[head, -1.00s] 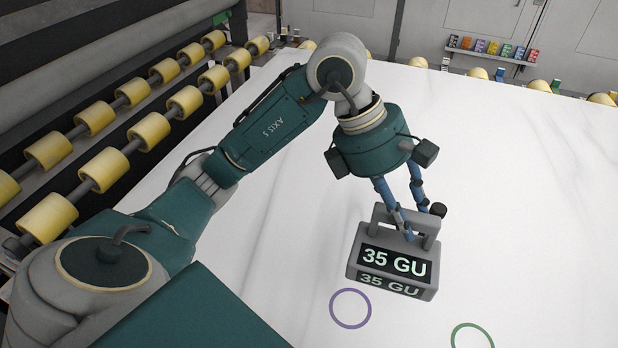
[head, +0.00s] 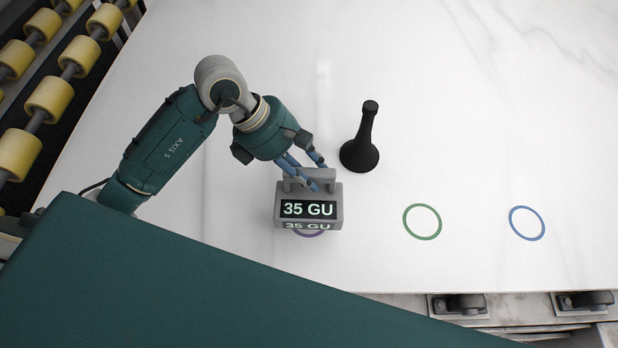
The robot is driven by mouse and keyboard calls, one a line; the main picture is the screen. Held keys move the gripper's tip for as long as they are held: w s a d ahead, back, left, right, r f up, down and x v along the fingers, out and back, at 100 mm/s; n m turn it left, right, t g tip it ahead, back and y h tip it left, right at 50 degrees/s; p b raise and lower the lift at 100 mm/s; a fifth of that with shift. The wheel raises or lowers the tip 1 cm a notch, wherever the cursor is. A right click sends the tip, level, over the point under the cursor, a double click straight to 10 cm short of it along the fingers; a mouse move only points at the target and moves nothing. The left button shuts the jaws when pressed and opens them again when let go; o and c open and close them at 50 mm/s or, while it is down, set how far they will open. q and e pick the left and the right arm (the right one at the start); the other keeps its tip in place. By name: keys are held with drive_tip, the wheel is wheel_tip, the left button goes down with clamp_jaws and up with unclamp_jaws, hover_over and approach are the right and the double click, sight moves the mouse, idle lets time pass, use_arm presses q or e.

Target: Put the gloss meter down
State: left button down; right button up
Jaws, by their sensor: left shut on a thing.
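The gloss meter (head: 281,212) is a grey box with a top handle and a dark display reading 35 GU. My left gripper (head: 315,181) is shut on its handle from above. The meter looks upright, and its lower edge covers most of a purple ring (head: 309,233) marked on the white slab (head: 480,100). I cannot tell whether its base touches the slab or hangs just above it. My right gripper is not in view.
A black post with a wide round foot (head: 362,150) stands close to the right of the gripper. A green ring (head: 422,222) and a blue ring (head: 526,223) lie bare to the right. Yellow rollers (head: 50,97) line the left. The slab's front edge is below the rings.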

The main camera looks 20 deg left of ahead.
sight(309, 198)
use_arm(q)
drive_tip(key=shift+f, duration=0.6)
wheel_tip(309, 198, down, 2)
drive_tip(key=shift+f+p, duration=0.2)
drive_tip(key=shift+p, duration=0.1)
drive_tip(key=shift+f, duration=0.4)
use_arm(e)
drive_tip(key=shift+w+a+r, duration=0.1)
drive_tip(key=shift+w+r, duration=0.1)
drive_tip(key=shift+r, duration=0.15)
